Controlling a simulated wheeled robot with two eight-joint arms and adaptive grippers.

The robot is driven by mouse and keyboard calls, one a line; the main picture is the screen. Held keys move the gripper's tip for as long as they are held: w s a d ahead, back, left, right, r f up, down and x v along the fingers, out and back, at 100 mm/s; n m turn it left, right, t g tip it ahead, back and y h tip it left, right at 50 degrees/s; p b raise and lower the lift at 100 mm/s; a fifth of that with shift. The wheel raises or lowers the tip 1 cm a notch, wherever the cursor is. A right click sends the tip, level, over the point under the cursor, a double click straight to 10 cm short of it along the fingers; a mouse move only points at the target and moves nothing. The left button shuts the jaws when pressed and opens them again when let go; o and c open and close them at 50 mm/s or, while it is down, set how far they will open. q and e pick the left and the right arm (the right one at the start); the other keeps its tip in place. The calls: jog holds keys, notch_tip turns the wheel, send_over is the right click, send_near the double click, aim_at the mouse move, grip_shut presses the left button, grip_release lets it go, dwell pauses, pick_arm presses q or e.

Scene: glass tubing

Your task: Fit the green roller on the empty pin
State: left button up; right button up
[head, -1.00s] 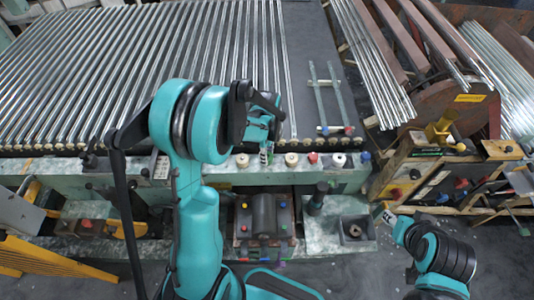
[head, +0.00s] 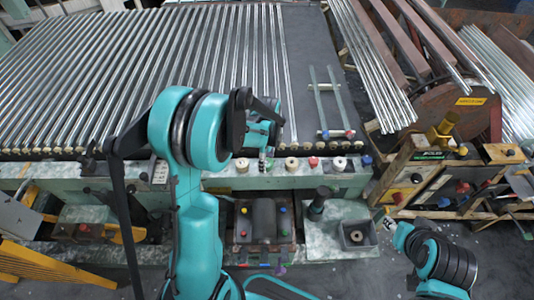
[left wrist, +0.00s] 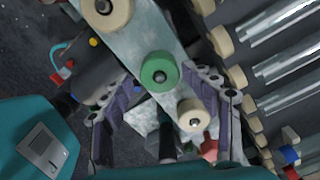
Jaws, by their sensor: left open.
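The green roller (left wrist: 160,70) shows in the left wrist view on the pale ledge, with a dark pin end in its centre hole. It stands in the row between two cream rollers (left wrist: 105,10). My left gripper (left wrist: 165,78) is open, its fingers on either side of the green roller and apart from it. In the head view my left gripper (head: 264,150) is over the ledge and hides most of the green roller. My right gripper (head: 387,222) is low at the right, beside the tray; its jaws are too small to read.
Along the ledge (head: 220,183) stand a cream roller (head: 291,163), a red knob (head: 313,162) and a white roller (head: 340,163). A grey tray (head: 343,243) holds a brownish ring. Glass tubes (head: 190,70) lie behind. A wooden stand (head: 395,180) is at the right.

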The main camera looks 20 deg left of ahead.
pick_arm(q)
notch_tip(320, 180, up, 12)
jog(key=shift+f, duration=0.2)
dwell(0.5)
jog(key=s+d+f+n+t+b, duration=0.1)
jog(key=s+d+n+t+b, duration=0.2)
jog(key=s+n, duration=0.4)
jog(key=s+d+f+n+t+b, duration=0.1)
jog(key=s+d+n+t+b, duration=0.2)
jog(key=s+n, duration=0.5)
jog(key=shift+d+f+n+t+b, duration=0.3)
jog(key=shift+n+t+b, duration=0.2)
jog(key=shift+n, duration=0.7)
jog(key=shift+s, duration=0.1)
